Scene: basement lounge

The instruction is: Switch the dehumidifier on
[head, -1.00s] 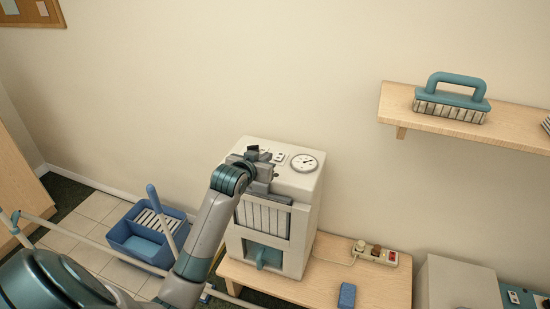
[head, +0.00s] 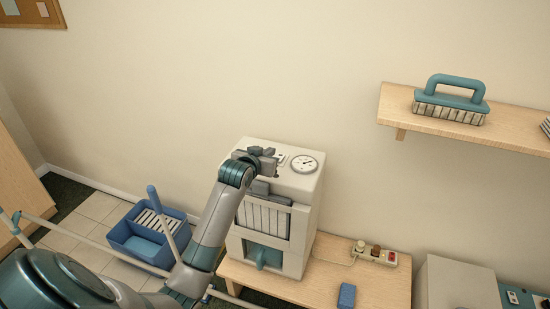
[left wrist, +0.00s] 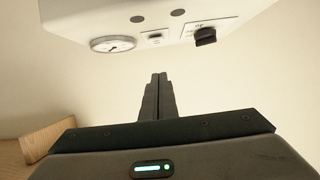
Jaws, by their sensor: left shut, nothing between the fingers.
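The dehumidifier (head: 296,222) is a white box with a grilled front and a blue opening below, standing on a wooden bench. Its top carries a round gauge (head: 304,163) and a small switch plate (head: 281,158), partly covered by my gripper. In the left wrist view the top panel appears inverted, with the gauge (left wrist: 113,44), a small plate (left wrist: 156,38) and a dark knob (left wrist: 205,37) on a marked plate. My left gripper (head: 268,157) is shut and empty over the panel's left part. Its fingertips (left wrist: 158,77) show apart from the knob in the picture; contact is unclear. My right gripper is out of view.
A power strip (head: 378,255) with a plug and a red switch lies on the bench (head: 315,286), near a blue block (head: 347,296). A blue bucket (head: 140,243) stands on the floor at left. A shelf (head: 400,102) holds a brush (head: 452,101).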

